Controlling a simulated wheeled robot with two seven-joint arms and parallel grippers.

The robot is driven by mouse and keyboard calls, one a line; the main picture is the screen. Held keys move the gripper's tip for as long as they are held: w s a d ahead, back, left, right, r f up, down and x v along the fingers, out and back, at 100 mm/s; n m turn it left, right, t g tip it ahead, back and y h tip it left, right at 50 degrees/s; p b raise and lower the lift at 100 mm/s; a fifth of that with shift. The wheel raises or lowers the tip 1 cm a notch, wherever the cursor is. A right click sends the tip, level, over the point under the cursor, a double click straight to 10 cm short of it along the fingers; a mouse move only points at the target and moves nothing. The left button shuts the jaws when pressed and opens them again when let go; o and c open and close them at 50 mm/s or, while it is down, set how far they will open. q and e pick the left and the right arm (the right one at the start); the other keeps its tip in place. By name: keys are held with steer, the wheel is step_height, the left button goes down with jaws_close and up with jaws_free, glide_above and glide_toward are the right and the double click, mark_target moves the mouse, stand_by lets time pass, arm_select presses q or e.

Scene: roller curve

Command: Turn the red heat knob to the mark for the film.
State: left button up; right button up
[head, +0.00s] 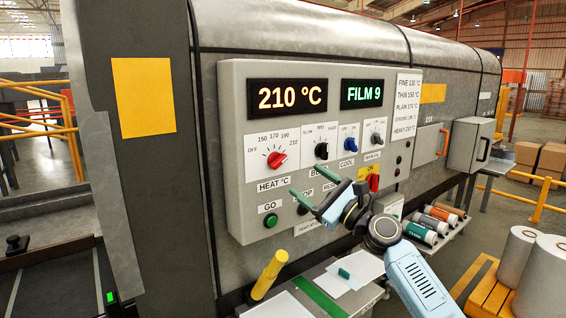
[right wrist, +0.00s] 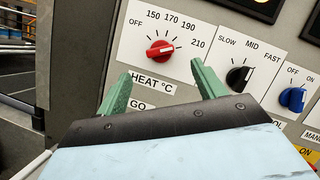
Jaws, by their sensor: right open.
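The red heat knob (head: 277,159) is on the grey control panel (head: 236,200), under a display reading 210 °C (head: 287,96). In the right wrist view the red knob (right wrist: 160,49) has its white pointer line toward the 210 end of a scale marked OFF, 150, 170, 190, 210. A white chart (head: 406,104) lists FINE to HEAVY with temperatures. My right gripper (head: 318,204) is open and empty, below and right of the knob in the head view. In the wrist view its green fingers (right wrist: 161,78) are apart, below the knob.
Black speed (head: 321,151), blue cool (head: 348,145) and manual (head: 376,139) knobs sit right of the red one. A green GO button (head: 271,220) is below. A yellow-handled lever (head: 269,275) stands below the panel. Several film rolls (head: 440,214) lie at right.

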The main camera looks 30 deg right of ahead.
mark_target(281, 163)
steer(key=p+x, duration=0.1)
steer(key=x, duration=0.8)
steer(key=shift+w+a, duration=0.15)
steer(key=shift+w, duration=0.15)
steer(key=c, duration=1)
steer(key=shift+o, duration=0.2)
